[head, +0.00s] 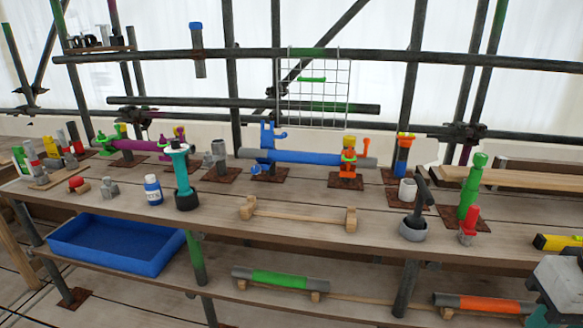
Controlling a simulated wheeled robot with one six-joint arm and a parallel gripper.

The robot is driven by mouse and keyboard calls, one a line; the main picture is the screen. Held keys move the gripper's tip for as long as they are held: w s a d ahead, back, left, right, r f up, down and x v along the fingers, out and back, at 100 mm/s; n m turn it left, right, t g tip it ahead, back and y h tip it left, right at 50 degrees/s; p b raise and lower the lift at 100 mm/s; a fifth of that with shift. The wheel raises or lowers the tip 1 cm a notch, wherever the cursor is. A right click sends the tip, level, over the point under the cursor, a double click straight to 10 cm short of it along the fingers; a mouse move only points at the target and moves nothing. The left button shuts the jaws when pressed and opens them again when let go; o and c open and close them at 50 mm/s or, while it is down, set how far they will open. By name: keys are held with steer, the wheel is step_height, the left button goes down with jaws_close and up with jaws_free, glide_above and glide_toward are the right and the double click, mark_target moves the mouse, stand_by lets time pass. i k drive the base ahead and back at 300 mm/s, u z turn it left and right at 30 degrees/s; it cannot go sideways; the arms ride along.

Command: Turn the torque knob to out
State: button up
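I cannot tell which part is the torque knob; no marking reading "out" is legible at this distance. A teal and black upright tool (182,178) with a wide round top stands on the bench left of the middle. A blue tube (305,157) lies in a blue holder (268,146) and an orange clamp (349,162) at the back of the bench. A purple tube with green and purple clamps (148,146) is at the back left. My gripper's fingers do not show. A pale grey part, probably of my arm, cuts into the lower right corner.
Below are a blue tray (115,246) and tubes. Scaffold poles cross behind.

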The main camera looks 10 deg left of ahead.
mark_target(175, 143)
steer(key=u, duration=2.05)
steer(key=i, duration=1.45)
steer(key=z, duration=2.15)
